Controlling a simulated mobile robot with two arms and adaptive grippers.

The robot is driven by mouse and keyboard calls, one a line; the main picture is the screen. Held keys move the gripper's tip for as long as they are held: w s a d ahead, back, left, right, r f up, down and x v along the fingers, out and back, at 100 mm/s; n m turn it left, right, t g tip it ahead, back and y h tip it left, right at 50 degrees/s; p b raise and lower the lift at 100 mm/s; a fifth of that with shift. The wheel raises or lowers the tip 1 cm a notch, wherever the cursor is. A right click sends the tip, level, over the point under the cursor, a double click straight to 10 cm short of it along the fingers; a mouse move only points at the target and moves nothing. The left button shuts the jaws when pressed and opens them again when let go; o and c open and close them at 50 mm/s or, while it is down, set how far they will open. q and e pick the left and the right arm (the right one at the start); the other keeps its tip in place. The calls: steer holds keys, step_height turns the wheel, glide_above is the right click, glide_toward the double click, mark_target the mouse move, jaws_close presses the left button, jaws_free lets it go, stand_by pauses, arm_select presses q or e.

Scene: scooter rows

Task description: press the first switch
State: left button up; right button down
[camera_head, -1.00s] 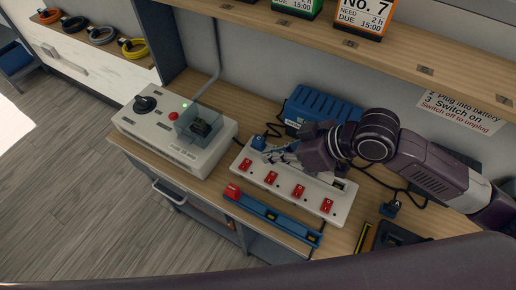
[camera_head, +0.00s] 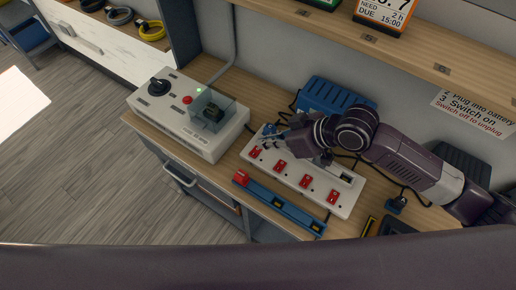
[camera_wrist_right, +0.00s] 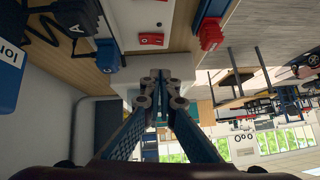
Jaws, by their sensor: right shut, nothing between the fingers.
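A white power strip (camera_head: 318,188) lies on the wooden bench with a row of several red switches. The first switch (camera_head: 255,152) is at its left end, and a red switch (camera_wrist_right: 152,39) shows just ahead of the fingers in the right wrist view. Contact cannot be told. My left gripper is out of view.
A grey-white control box (camera_head: 185,125) with a black knob and a clear cover stands left of the strip. A blue bar with a red end (camera_head: 280,205) lies in front. A blue battery (camera_head: 335,97) stands behind, under a wooden shelf (camera_head: 400,55).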

mark_target(251, 154)
steer(key=f, duration=0.1)
steer(key=a+f, duration=0.1)
steer(key=f, duration=0.1)
steer(key=a+f+p, duration=0.1)
steer(key=f, duration=0.1)
steer(key=shift+w, duration=0.3)
steer(key=shift+f, duration=0.5)
steer(key=shift+s+f, duration=0.15)
steer(key=shift+f, duration=0.15)
steer(key=shift+w+d+r, duration=0.25)
steer(key=shift+w+d, duration=0.2)
steer(key=shift+w, duration=0.25)
